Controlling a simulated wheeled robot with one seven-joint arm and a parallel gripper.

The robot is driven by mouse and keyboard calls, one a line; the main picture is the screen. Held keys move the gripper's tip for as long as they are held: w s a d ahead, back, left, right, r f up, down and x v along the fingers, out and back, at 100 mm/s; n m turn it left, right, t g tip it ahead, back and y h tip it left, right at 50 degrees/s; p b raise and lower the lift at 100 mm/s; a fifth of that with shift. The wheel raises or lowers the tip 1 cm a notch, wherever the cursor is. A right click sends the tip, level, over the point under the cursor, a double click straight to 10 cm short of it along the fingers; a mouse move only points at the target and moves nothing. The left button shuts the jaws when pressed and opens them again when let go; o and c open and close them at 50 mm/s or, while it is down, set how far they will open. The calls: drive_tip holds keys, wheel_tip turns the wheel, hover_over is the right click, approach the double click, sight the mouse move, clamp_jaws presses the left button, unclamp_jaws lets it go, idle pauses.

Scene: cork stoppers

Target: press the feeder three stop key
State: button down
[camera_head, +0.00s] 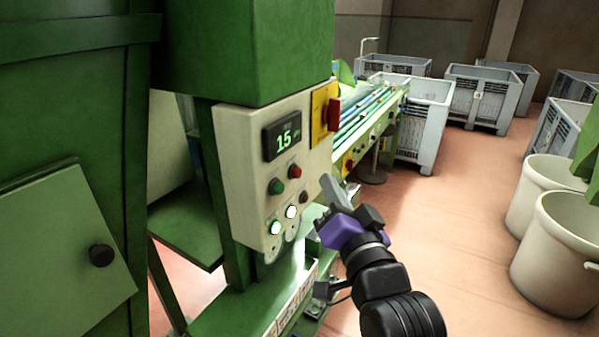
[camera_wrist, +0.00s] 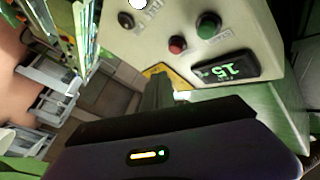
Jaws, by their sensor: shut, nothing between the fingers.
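The cream control panel (camera_head: 235,160) has a display reading 15 (camera_head: 284,140). Below it are a green button (camera_head: 276,186) and a red button (camera_head: 295,171). My gripper (camera_head: 327,184) is shut and empty, just right of the red button in the head view. In the wrist view my gripper (camera_wrist: 158,88) points towards the panel, near the red button (camera_wrist: 177,44); no contact is visible.
A red rotary switch on a yellow plate (camera_head: 320,115) sits at the panel's upper right. A green conveyor (camera_head: 375,115) runs behind it. Grey crates (camera_head: 490,95) and cream bins (camera_head: 555,245) stand to the right. The floor between is clear.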

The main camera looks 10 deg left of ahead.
drive_tip(key=shift+w+a, duration=0.25)
drive_tip(key=shift+a, duration=0.4)
drive_tip(key=shift+w+a, duration=0.25)
drive_tip(key=shift+a, duration=0.35)
idle(1.2)
drive_tip(key=shift+w+a+p, duration=0.1)
drive_tip(key=shift+a+p, duration=0.2)
drive_tip(key=shift+a, duration=0.1)
drive_tip(key=shift+w+a, duration=0.15)
drive_tip(key=shift+a, duration=0.3)
idle(0.6)
drive_tip(key=shift+d, duration=0.1)
drive_tip(key=shift+s+d, duration=0.3)
drive_tip(key=shift+d, duration=0.45)
drive_tip(key=shift+s+d+p, duration=0.1)
drive_tip(key=shift+s+d, duration=0.2)
drive_tip(key=shift+d, duration=0.5)
drive_tip(key=shift+s+d+p, duration=0.1)
drive_tip(key=shift+s+d, duration=0.15)
drive_tip(key=shift+d, duration=0.5)
drive_tip(key=shift+s+d+p, duration=0.1)
drive_tip(key=shift+s+d, duration=0.2)
drive_tip(key=shift+d, duration=0.5)
